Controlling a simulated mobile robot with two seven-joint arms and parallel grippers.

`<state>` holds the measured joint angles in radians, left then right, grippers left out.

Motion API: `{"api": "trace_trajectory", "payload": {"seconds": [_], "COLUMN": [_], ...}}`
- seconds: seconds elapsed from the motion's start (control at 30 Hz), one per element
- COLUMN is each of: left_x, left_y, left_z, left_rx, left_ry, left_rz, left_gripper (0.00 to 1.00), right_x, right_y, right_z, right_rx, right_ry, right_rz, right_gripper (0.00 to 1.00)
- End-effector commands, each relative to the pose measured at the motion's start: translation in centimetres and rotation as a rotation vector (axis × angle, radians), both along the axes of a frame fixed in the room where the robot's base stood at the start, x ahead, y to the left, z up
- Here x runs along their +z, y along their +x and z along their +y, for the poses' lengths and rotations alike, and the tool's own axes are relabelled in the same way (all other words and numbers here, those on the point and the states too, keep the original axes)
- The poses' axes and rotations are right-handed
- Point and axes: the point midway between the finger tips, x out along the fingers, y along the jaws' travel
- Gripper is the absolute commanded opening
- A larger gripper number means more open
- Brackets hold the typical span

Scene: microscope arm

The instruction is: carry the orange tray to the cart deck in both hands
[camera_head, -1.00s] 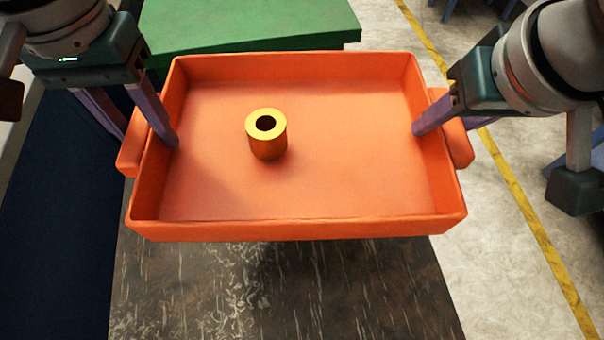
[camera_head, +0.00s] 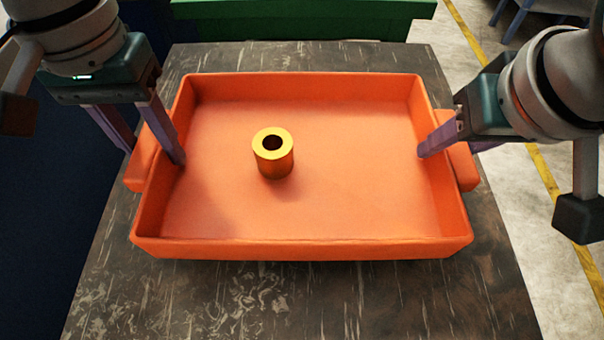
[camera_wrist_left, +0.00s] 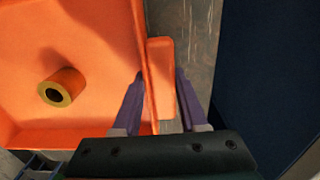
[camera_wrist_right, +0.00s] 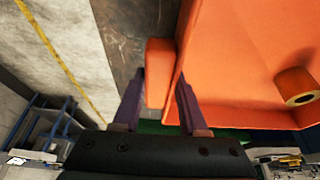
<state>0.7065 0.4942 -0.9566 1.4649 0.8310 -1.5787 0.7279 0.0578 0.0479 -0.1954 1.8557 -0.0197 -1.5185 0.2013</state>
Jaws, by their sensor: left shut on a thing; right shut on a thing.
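The orange tray (camera_head: 300,248) is level over a dark, streaked deck top (camera_head: 400,300); I cannot tell whether its base touches. A gold hollow cylinder (camera_head: 273,158) stands upright in the tray, left of the middle. My left gripper (camera_head: 155,155) is shut on the tray's left side, one finger inside the wall and one outside at the handle; this also shows in the left wrist view (camera_wrist_left: 158,78). My right gripper (camera_head: 448,150) is shut on the right side the same way, its outer finger mostly hidden; both fingers show in the right wrist view (camera_wrist_right: 160,78).
A green surface (camera_head: 300,20) lies beyond the deck's far edge. A dark blue area (camera_head: 45,200) borders the deck on the left. Pale floor with a yellow line (camera_head: 560,220) is on the right. Bare deck shows around the tray.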

Motion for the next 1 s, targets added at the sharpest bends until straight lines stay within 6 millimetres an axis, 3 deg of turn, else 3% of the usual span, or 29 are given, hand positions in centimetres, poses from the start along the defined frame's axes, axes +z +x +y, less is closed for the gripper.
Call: {"api": "trace_trajectory", "payload": {"seconds": [0.47, 1.0], "left_x": [-0.3, -4.1], "left_y": [0.1, 0.1], "left_z": [0.1, 0.1], "left_rx": [0.001, 0.001], "left_ry": [0.002, 0.002], "left_rz": [-0.002, -0.001], "left_gripper": [0.0, 0.0], "right_x": [-0.3, -4.0], "right_y": [0.0, 0.0], "right_z": [-0.1, -0.1], "right_rx": [-0.001, -0.001], "right_ry": [-0.002, -0.002], "right_rz": [-0.002, -0.002], "right_gripper": [0.0, 0.0]}}
